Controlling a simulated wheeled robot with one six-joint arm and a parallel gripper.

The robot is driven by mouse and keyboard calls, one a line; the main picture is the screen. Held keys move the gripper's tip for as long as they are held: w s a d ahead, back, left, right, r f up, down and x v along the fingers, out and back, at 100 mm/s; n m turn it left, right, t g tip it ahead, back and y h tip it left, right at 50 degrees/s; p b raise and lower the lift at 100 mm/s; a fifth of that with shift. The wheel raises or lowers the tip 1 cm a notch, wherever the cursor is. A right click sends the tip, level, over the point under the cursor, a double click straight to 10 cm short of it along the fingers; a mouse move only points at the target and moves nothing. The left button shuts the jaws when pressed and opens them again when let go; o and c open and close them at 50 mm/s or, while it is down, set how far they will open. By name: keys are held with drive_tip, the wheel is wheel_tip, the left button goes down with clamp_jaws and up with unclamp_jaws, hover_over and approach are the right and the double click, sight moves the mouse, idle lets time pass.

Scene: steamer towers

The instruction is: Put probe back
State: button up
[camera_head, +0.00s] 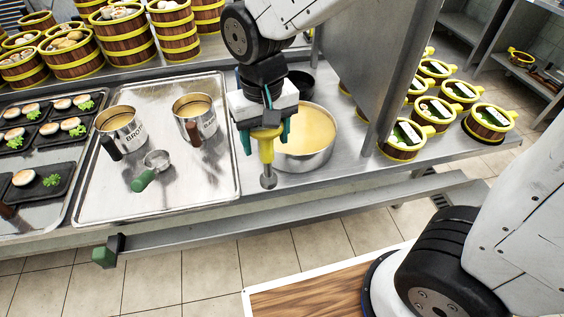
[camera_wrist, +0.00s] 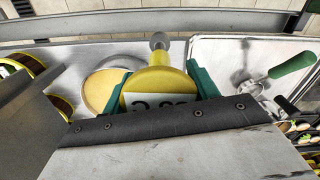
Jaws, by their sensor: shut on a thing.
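The probe (camera_head: 266,152) is yellow with a grey metal tip that points down. My gripper (camera_head: 263,137) has teal fingers and is shut on the probe's yellow body, holding it upright in front of the pot. In the wrist view the probe (camera_wrist: 158,82) sits between the two teal fingers, with a pale label bearing dark characters on it. The steel pot (camera_head: 305,163) of yellow liquid stands on the counter just behind and right of the probe. My gripper hides part of the pot's left side. I cannot make out a holder for the probe.
A metal tray (camera_head: 215,168) on the left holds two broth cups (camera_head: 118,128) (camera_head: 195,115) and a green-handled scoop (camera_head: 146,178). Dark plates of buns are further left. Steamer towers (camera_head: 125,45) stand behind. A steel partition (camera_head: 375,60) rises right of the pot, beside several yellow-rimmed baskets (camera_head: 490,122).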

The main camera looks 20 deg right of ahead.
drive_tip(key=w+a+r, duration=0.2)
drive_tip(key=w, duration=0.3)
drive_tip(key=shift+w+n, duration=0.2)
drive_tip(key=shift+n, duration=0.1)
drive_tip(key=shift+f, duration=0.1)
drive_tip(key=shift+f, duration=3.45)
drive_tip(key=o, duration=1.6)
drive_tip(key=shift+o, duration=0.2)
drive_tip(key=shift+r, duration=0.1)
